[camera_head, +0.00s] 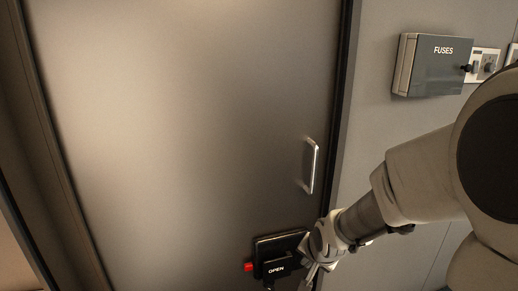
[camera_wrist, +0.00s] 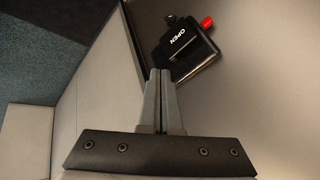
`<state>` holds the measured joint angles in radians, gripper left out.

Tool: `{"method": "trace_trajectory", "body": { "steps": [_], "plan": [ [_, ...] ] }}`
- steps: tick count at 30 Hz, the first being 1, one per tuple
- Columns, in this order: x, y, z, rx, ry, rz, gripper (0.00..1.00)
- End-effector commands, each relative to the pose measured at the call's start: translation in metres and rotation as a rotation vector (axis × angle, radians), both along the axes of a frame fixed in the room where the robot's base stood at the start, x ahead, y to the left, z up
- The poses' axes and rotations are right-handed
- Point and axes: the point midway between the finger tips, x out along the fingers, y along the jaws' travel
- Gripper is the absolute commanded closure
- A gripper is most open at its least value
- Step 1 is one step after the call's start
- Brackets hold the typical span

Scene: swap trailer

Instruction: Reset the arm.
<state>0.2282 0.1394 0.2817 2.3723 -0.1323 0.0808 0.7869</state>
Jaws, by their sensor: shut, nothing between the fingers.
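My gripper (camera_wrist: 159,75) is shut and empty in the wrist view, its two grey fingers pressed together. In the head view my gripper (camera_head: 308,270) is low, right of centre, close to the right side of a black latch box (camera_head: 279,243). The box carries an OPEN label and a red knob (camera_head: 248,267) on its left. In the wrist view the latch box (camera_wrist: 184,48) is just beyond the fingertips, with the red knob (camera_wrist: 207,22) at its upper right. I cannot tell whether the fingers touch the box.
A large grey door (camera_head: 180,130) fills the left and middle of the head view, with a metal handle (camera_head: 312,165) above the latch. A FUSES box (camera_head: 436,66) and switches (camera_head: 482,65) are on the right wall. Dark floor (camera_wrist: 35,60) shows in the wrist view.

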Motion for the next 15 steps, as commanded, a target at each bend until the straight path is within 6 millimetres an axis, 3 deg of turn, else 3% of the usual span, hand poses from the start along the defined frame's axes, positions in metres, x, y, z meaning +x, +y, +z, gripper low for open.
{"method": "trace_trajectory", "body": {
  "steps": [1, 6, 15],
  "plan": [
    [-0.008, -0.003, 0.016, -0.041, -0.007, 0.026, 1.0],
    [-0.04, -0.014, 0.059, -0.161, 0.006, 0.121, 1.0],
    [-0.113, -0.024, 0.12, -0.299, 0.031, 0.293, 1.0]
  ]
}}
